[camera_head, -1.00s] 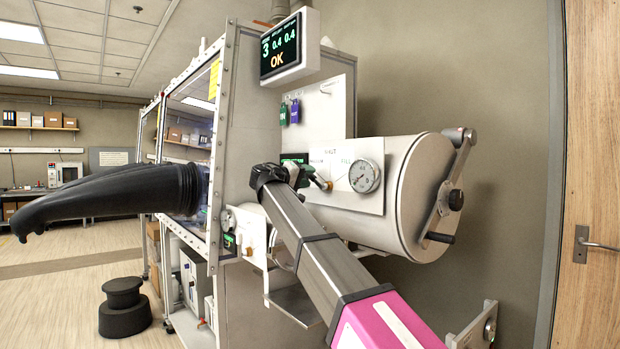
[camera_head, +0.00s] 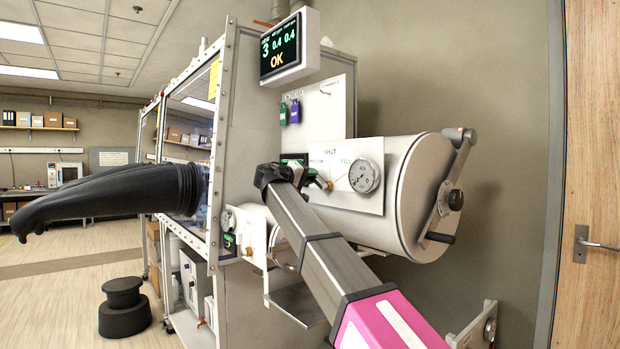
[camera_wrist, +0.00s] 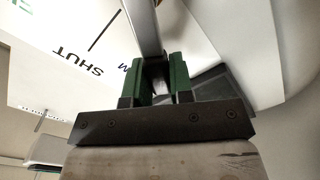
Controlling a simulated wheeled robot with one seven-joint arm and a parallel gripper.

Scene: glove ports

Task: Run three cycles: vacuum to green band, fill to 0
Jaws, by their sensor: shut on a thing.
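My gripper (camera_head: 306,178) is at the valve panel (camera_head: 340,202) in front of the antechamber cylinder. The wrist view shows its green fingertips (camera_wrist: 158,78) shut on a grey metal lever (camera_wrist: 145,28). The word SHUT and a black line are printed on the panel beside the lever. In the head view my gripper covers most of the valve. A round dial gauge (camera_head: 364,176) sits right of it; its needle reading is too small to tell. The display (camera_head: 281,48) above shows 3, 0.4, 0.4 and OK.
The antechamber door (camera_head: 425,200) is closed, with its crank handle (camera_head: 452,195) at the right. A black glove (camera_head: 110,200) sticks out from the glovebox at left. A small shelf (camera_head: 297,303) is below. A wooden door (camera_head: 590,150) is at far right.

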